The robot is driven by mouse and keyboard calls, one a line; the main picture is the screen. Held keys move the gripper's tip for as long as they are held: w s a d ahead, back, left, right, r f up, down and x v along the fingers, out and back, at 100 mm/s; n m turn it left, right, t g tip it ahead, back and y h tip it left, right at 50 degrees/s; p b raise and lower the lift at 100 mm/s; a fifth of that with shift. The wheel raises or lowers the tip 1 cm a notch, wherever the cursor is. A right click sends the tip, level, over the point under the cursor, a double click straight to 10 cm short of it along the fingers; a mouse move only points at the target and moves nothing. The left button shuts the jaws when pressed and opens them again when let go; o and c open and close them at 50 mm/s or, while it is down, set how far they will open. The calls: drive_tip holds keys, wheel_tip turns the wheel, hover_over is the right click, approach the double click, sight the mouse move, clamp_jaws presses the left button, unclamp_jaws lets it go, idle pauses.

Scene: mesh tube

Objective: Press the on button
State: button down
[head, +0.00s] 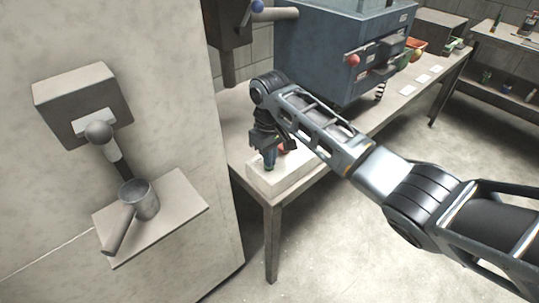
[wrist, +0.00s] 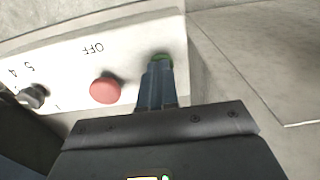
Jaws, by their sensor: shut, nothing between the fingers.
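A white control box (head: 272,183) sits on the near end of the workbench and also shows in the wrist view (wrist: 62,48). It has a red button (wrist: 105,89) beside the label OFF, and a green button (wrist: 161,56) near its end. The red button also shows in the head view (head: 291,145). My gripper (wrist: 158,68) is shut and empty, its fingertips at the green button and covering most of it. I cannot tell whether they touch or press it. In the head view my gripper (head: 269,164) points down over the box.
A dark knob (wrist: 33,95) sits on the box beyond the red button. A large blue-grey machine (head: 325,50) stands behind on the bench (head: 400,103). A wall panel at left carries a shelf (head: 178,220) with a metal cup (head: 140,200).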

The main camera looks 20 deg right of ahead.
drive_tip(key=shift+s+f, duration=0.25)
drive_tip(key=shift+f, duration=0.8)
drive_tip(key=shift+r+p, duration=0.35)
drive_tip(key=shift+r, duration=0.1)
wheel_tip(320, 180, up, 15)
drive_tip(key=p, duration=0.2)
drive_tip(key=shift+w+f, duration=0.15)
drive_tip(key=shift+w, duration=0.2)
